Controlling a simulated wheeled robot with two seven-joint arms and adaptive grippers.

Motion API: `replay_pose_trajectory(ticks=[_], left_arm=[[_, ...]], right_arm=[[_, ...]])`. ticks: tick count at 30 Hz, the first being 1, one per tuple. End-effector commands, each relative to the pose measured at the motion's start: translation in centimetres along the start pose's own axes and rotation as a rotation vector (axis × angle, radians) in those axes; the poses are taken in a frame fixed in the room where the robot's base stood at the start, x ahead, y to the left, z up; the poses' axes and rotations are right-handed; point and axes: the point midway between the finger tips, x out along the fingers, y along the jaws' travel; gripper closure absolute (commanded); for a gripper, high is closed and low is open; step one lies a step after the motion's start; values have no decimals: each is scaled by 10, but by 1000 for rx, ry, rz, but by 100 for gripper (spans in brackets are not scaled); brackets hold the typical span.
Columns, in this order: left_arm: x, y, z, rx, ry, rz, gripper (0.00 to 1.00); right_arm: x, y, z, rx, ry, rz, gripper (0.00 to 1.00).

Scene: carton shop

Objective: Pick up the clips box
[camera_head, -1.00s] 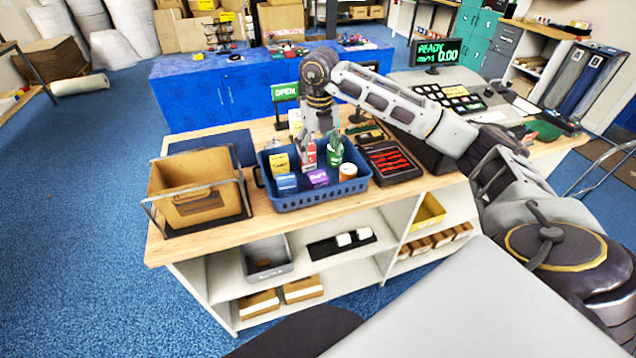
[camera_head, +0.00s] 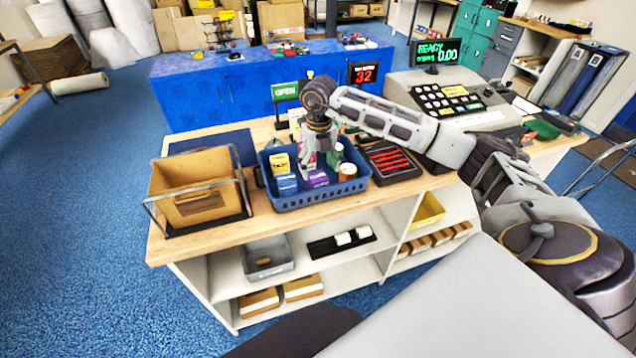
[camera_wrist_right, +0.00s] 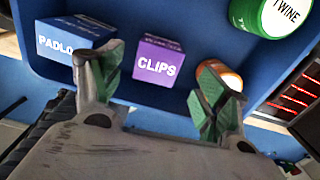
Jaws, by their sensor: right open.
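The clips box (camera_wrist_right: 158,61) is a small purple box with white lettering, lying in the blue basket (camera_head: 315,197) on the wooden counter. In the head view the clips box (camera_head: 318,178) sits near the basket's front wall, just below my right gripper (camera_head: 314,163). In the right wrist view my right gripper (camera_wrist_right: 160,85) is open, with a green-padded finger on each side of the clips box. The box is not gripped. The fingers are largely hard to make out in the head view. My left gripper is not in view.
A blue padlock box (camera_wrist_right: 72,40) stands left of the clips box, close to one finger. An orange-and-white round item (camera_wrist_right: 222,76) is by the other finger. A green twine can (camera_wrist_right: 272,14) stands behind. A wire-framed carton (camera_head: 197,187) and a black tray (camera_head: 391,160) flank the basket.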

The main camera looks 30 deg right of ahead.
Motion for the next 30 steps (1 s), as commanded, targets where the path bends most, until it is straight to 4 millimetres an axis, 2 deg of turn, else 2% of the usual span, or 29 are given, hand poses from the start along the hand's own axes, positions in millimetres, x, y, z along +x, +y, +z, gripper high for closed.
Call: replay_pose_trajectory(ticks=[15, 30], left_arm=[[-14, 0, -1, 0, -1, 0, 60], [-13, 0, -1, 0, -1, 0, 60]], right_arm=[[47, 3, 0, 0, 1, 0, 25], [48, 3, 0, -1, 0, 0, 25]])
